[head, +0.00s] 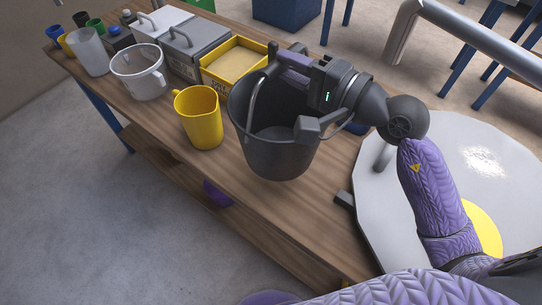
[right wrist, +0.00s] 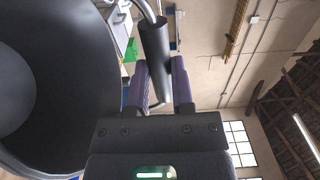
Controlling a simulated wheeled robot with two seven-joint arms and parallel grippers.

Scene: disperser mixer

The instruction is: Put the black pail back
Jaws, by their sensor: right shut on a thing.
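The black pail (head: 275,157) is upright at the near right part of the wooden bench (head: 248,193). I cannot tell whether its base touches the bench top. Its inside looks empty. My right gripper (head: 295,68) is shut on the dark grip of the pail's wire handle (right wrist: 157,62), above the pail's rim. In the right wrist view the purple fingers sit on both sides of this grip, and the pail (right wrist: 50,90) fills the left. My left gripper is not in view.
A yellow jug (head: 200,118) stands just left of the pail. A yellow tray (head: 232,62), grey box (head: 195,50) and clear jug (head: 138,72) stand behind. A pale round surface with a bar handle (head: 450,150) lies right of the bench. Bare bench shows in front.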

